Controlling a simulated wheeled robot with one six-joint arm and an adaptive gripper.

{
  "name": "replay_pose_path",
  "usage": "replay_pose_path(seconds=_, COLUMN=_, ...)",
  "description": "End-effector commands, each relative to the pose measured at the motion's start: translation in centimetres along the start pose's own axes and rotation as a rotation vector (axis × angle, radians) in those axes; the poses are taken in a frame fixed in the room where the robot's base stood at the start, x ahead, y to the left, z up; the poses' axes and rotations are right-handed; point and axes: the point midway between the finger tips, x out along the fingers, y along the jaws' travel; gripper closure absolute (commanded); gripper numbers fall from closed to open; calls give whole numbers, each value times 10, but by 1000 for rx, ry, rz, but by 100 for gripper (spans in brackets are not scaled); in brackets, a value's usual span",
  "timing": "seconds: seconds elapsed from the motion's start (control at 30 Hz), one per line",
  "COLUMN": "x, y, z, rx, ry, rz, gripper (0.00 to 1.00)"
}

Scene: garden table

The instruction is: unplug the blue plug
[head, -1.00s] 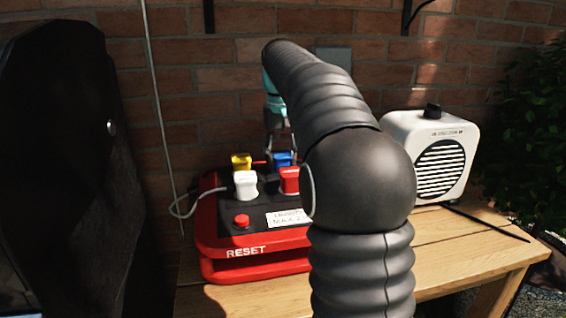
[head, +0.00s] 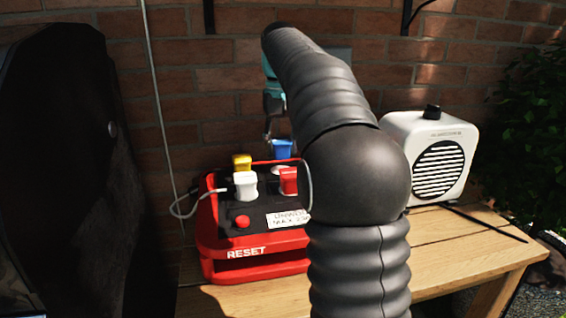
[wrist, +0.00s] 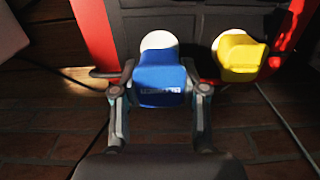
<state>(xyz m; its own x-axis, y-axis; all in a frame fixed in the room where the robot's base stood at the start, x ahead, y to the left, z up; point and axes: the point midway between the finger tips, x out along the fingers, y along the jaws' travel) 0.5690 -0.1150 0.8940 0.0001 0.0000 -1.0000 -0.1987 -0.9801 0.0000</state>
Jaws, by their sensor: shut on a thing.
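The blue plug (head: 282,149) is at the back of the red power box's dark top panel. In the wrist view the blue plug (wrist: 163,84) sits between the two fingers of my gripper (wrist: 160,74), which is shut on it. A round white socket (wrist: 159,41) shows just beyond the plug. In the head view the plug stands higher than the plugs around it, with a pale patch under it. Whether its pins are fully clear is hidden. My arm covers most of the gripper in the head view.
A yellow plug (head: 242,162), a white plug (head: 245,184) and a red plug (head: 289,181) stand close by on the red power box (head: 208,228). A brick wall (head: 235,80) is close behind.

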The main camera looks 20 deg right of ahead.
Motion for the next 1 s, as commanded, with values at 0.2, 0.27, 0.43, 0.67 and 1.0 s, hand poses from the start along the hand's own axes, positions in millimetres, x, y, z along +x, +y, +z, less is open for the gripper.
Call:
replay_pose_path(seconds=0.2, x=-8, y=0, z=0, rx=0, ry=1, rz=0, gripper=100)
replay_pose_path(seconds=0.27, x=-10, y=0, z=0, rx=0, ry=1, rz=0, gripper=100)
replay_pose_path(seconds=0.43, x=-16, y=0, z=0, rx=0, ry=1, rz=0, gripper=100)
replay_pose_path(seconds=0.67, x=-23, y=0, z=0, rx=0, ry=0, rz=0, gripper=100)
replay_pose_path(seconds=1.0, x=-25, y=0, z=0, rx=0, ry=0, rz=0, gripper=100)
